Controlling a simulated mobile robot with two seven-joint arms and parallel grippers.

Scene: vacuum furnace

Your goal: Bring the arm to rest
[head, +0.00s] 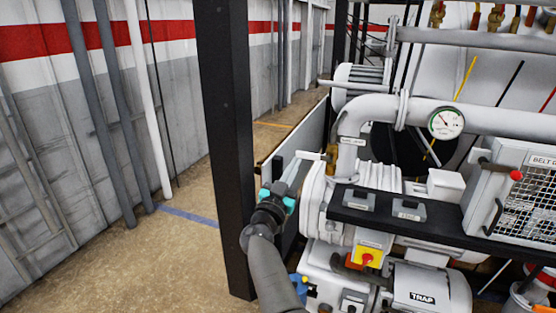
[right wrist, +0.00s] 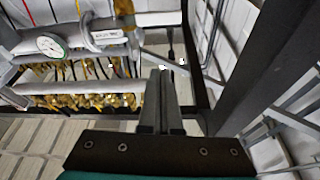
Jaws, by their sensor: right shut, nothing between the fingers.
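My right arm (head: 268,270) comes up from the bottom of the head view. My right gripper (head: 295,172) is raised beside the white pump machinery, just right of the dark upright post. In the right wrist view the two dark fingers of my right gripper (right wrist: 162,78) lie together, shut with nothing between them. I cannot tell from the head view how close the fingertips are to the white pipework behind them. My left gripper is not in view.
A dark post (head: 228,150) stands close left of my right arm. White pipework with a pressure gauge (head: 446,123), a black shelf (head: 400,213) and a caged belt guard (head: 515,190) fill the right. The floor (head: 150,260) at left is clear.

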